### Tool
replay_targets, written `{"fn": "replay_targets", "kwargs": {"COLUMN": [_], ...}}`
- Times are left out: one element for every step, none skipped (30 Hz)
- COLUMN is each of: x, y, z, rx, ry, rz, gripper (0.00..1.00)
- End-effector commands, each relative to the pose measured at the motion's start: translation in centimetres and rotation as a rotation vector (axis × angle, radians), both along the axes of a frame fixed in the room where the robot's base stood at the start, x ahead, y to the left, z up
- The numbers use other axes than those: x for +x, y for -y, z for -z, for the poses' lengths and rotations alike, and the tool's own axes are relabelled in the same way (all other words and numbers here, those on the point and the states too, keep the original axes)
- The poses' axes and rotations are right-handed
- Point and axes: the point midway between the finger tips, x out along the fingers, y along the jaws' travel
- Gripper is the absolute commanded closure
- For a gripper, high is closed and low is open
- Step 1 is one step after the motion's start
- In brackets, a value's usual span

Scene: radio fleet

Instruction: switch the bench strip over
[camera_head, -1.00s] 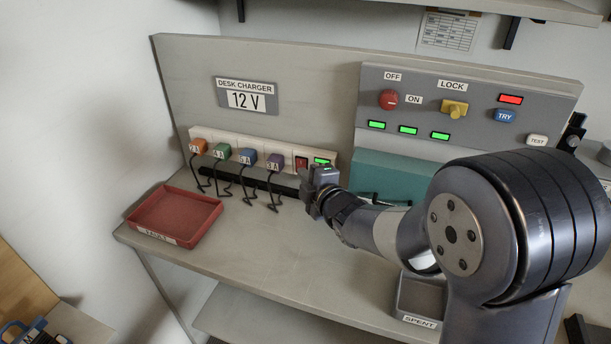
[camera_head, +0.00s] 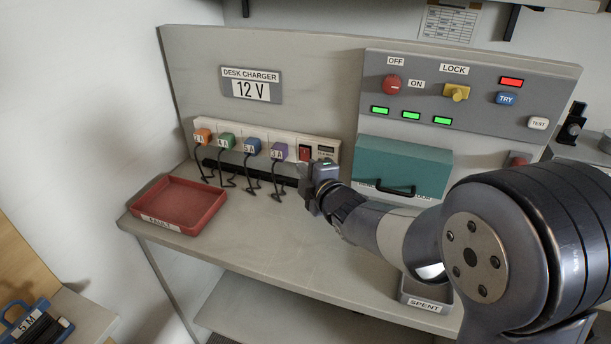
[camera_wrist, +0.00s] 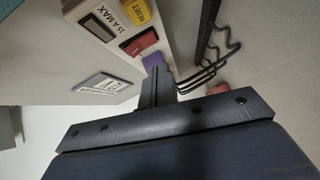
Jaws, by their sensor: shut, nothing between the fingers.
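The white bench strip (camera_head: 228,137) runs along the back of the bench. It holds orange, green, blue and purple plugs with black leads. At its right end are a red switch (camera_head: 304,152) and a dark lamp window (camera_head: 326,150). The wrist view shows the red switch (camera_wrist: 138,42), a yellow RESET button (camera_wrist: 137,13), a 15 A MAX label and the dark window (camera_wrist: 99,28). My gripper (camera_head: 304,171) is shut and empty, just in front of and below the switch, apart from it. In the wrist view its fingertips (camera_wrist: 156,72) overlap the purple plug's edge.
A red tray (camera_head: 180,204) sits at the bench's left. A teal box (camera_head: 405,163) with a black handle stands right of my gripper, under a grey panel (camera_head: 470,85) with buttons and lit lamps. A SPENT bin (camera_head: 425,304) is at the front edge.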

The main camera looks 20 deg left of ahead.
Motion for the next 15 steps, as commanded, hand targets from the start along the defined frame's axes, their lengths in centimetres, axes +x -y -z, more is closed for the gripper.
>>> {"fn": "replay_targets", "kwargs": {"x": [0.0,-0.2,-0.7,-1.1,-1.4,-1.8,-2.2,-2.5,-3.0,-3.4,-3.8,-4.3,-4.7,-5.0,-5.5], "y": [0.0,0.2,0.6,0.9,1.2,1.5,1.8,2.1,2.5,2.8,3.2,3.6,4.0,4.3,4.7], "z": [0.3,0.1,0.0,-0.1,0.0,0.0,-0.1,-0.1,-0.1,-0.1,-0.1,-0.1,-0.1,-0.2,-0.2], "rx": [0.001,0.000,-0.001,-0.001,-0.001,0.000,0.000,0.000,-0.001,-0.001,-0.001,0.000,-0.001,0.000,0.000], "ry": [0.002,0.002,0.001,0.001,0.001,0.001,0.001,0.001,0.001,0.001,0.001,0.002,0.001,0.002,0.002], "rz": [0.000,0.001,0.002,0.002,0.002,0.001,0.001,0.001,0.002,0.002,0.002,0.002,0.002,0.002,0.002], "gripper": [1.00,1.00,1.00,1.00,1.00,1.00,1.00,1.00,1.00,1.00,1.00,1.00,1.00,1.00,1.00]}}
